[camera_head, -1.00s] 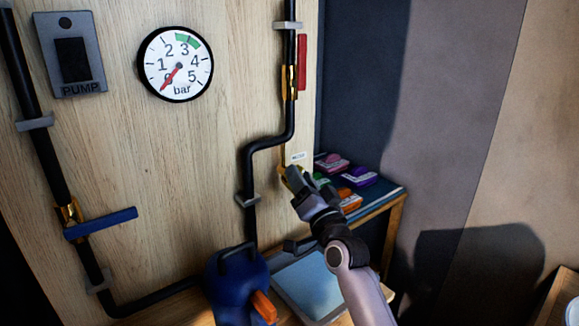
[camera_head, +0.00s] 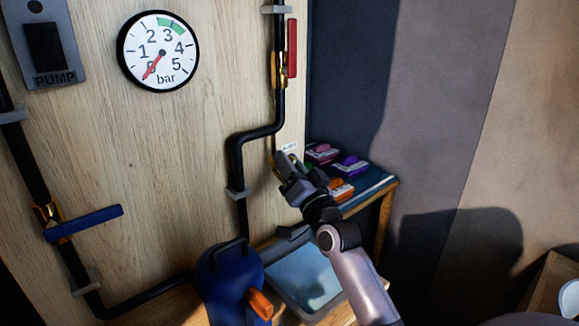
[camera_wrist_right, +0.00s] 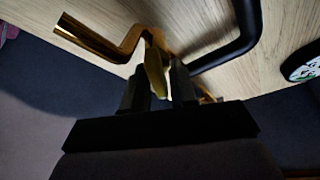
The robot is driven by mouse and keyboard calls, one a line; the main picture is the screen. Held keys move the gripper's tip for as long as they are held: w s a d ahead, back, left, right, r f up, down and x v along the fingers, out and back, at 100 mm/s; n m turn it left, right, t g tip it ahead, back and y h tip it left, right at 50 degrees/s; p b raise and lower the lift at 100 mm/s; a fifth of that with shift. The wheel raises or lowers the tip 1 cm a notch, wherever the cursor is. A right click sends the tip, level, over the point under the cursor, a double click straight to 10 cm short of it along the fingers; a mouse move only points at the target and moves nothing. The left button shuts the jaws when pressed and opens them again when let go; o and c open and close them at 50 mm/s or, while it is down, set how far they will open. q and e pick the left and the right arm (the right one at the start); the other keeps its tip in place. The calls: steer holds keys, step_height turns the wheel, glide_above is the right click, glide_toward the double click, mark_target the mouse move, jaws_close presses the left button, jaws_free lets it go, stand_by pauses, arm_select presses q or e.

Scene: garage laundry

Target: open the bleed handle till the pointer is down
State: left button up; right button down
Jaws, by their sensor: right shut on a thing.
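The yellow bleed handle (camera_wrist_right: 155,70) is between the two dark fingers of my right gripper (camera_wrist_right: 157,84) in the right wrist view, and the gripper is shut on it. A brass spout (camera_wrist_right: 95,38) bends away to the left of it. In the head view, my right gripper (camera_head: 286,172) is at the board's right edge, just below a small white label (camera_head: 289,148), and hides most of the handle. The round pressure gauge (camera_head: 158,51) has a red pointer (camera_head: 151,69) aimed down-left, by the 0 mark. My left gripper is not in view.
A red lever valve (camera_head: 291,48) is on the pipe above. A blue lever (camera_head: 83,223) and PUMP switch (camera_head: 44,45) are at left. A blue container (camera_head: 217,285), a grey tray (camera_head: 298,284) and a shelf with coloured packets (camera_head: 350,166) are near my arm.

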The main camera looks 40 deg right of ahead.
steer(key=n+y, duration=0.1)
steer(key=n, duration=0.1)
steer(key=shift+n+b, duration=0.3)
steer(key=shift+a+n+t+y, duration=0.1)
steer(key=shift+n+t+y, duration=0.2)
steer(key=shift+n+y, duration=0.4)
steer(key=c, duration=1.2)
jaws_free()
steer(key=shift+o, duration=0.2)
steer(key=b+v, duration=0.1)
steer(key=v, duration=0.6)
